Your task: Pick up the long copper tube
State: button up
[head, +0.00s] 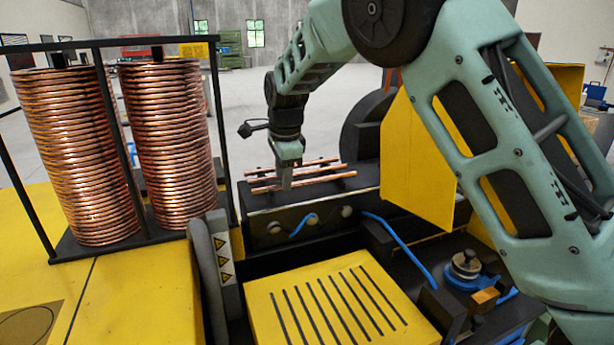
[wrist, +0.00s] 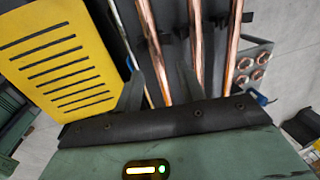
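Several copper tubes lie side by side on a black machine ledge in the head view; the front tube (head: 325,179) looks the longest there. My gripper (head: 287,184) points down at the tubes, its fingertips close to the front one. In the wrist view the two grey fingers (wrist: 159,70) are spread apart. One copper tube (wrist: 152,40) runs between them, with gaps visible on both sides. A second tube (wrist: 197,45) passes by the right finger, and a third (wrist: 233,40) lies farther right. I cannot tell whether a finger touches any tube.
Two tall copper coils (head: 75,155) stand in a black frame at left. A yellow slotted plate (head: 335,300) lies in front of the ledge. A yellow guard panel (head: 415,165) and black round housing (head: 362,125) stand right of the tubes. Blue hoses (head: 400,240) run along the front.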

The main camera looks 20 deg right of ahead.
jog(key=shift+w+f, duration=0.1)
jog(key=shift+f, duration=0.6)
grip_shut()
jog(key=shift+r, duration=0.1)
